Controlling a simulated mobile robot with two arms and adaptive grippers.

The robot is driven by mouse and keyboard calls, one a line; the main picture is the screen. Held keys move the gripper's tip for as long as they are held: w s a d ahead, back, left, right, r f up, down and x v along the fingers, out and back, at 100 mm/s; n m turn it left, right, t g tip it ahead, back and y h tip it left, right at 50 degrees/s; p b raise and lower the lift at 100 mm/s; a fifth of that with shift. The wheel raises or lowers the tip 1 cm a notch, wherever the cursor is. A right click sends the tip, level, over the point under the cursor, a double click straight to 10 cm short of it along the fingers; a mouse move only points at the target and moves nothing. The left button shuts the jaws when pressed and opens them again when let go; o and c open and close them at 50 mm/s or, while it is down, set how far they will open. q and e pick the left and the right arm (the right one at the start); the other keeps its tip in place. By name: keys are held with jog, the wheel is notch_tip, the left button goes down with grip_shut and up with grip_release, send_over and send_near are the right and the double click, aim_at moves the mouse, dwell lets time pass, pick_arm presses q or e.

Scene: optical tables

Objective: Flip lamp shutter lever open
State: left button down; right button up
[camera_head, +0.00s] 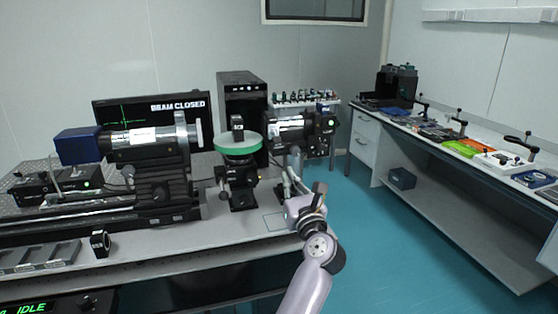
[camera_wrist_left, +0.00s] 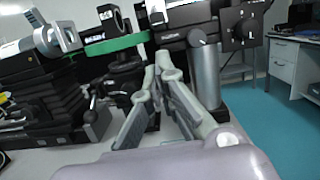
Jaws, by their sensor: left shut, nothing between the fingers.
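The lamp assembly (camera_head: 318,128), a dark box with a silver barrel, stands at the table's right end. In the left wrist view its dark housing (camera_wrist_left: 239,32) has a small knob on its face, and a dark block with a grey knob (camera_wrist_left: 197,38) sits on a silver post. I cannot tell surely which part is the shutter lever. My left gripper (camera_head: 283,165) is shut and empty, low in front of the lamp. In the left wrist view its fingertips (camera_wrist_left: 165,66) are together, left of the post. A screen (camera_head: 150,112) reads "BEAM CLOSED". My right gripper is not in view.
A green round disc (camera_head: 238,143) on a mount stands left of my gripper. A large stage with a silver cylinder (camera_head: 150,137) is further left. A black ring mount (camera_head: 100,243) stands near the front. A side bench (camera_head: 450,153) with tools runs along the right; the blue floor between is clear.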

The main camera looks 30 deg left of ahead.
aim_at(277, 140)
pick_arm(q)
jog(key=p+x, duration=0.2)
jog(key=x, duration=0.7)
jog(key=shift+d, duration=0.1)
jog(key=shift+w+a, duration=0.4)
jog(key=shift+a, duration=0.05)
jog(key=shift+r+p, duration=0.1)
jog(key=shift+p, duration=0.2)
